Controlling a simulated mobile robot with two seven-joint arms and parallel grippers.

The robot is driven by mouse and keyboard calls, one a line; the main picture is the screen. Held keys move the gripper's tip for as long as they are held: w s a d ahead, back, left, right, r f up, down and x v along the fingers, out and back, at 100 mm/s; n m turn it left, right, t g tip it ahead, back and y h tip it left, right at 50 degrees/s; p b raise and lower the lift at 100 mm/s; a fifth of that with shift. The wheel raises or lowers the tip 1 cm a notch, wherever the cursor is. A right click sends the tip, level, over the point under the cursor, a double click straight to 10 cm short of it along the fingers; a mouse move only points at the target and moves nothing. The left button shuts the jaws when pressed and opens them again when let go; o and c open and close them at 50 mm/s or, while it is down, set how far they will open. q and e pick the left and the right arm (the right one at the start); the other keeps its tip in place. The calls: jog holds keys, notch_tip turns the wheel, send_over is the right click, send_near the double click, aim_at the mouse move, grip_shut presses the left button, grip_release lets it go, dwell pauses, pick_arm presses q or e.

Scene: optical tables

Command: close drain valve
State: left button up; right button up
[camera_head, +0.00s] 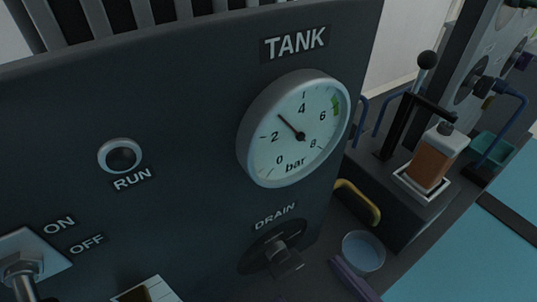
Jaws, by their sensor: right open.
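The drain valve (276,252) sits low on the dark front panel, under the DRAIN label (275,216). It has a round black plate, a grey hub and a short grey handle (287,263) that points down and to the right. I cannot tell from this view whether the valve is open or closed. Nothing is seen touching the handle. I cannot make out either of my grippers in this view.
The TANK gauge (295,128) reads between 2 and 4 bar. A RUN button (120,156) and an ON/OFF toggle (22,268) are at left.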

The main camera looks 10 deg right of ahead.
aim_at(292, 271)
jog(key=w+a, duration=0.2)
jog(key=shift+w+f+b, duration=0.1)
jog(key=shift+w+b, duration=0.2)
jog(key=shift+w+a, duration=0.25)
jog(key=shift+w, duration=0.15)
jog(key=shift+d, duration=0.3)
jog(key=shift+a, duration=0.2)
jog(key=c, duration=0.5)
pick_arm(q)
jog(key=shift+w+a+f, duration=0.1)
jog(key=shift+a+f, duration=0.45)
jog(key=shift+a, duration=0.1)
pick_arm(e)
jog(key=shift+d, duration=0.1)
grip_shut()
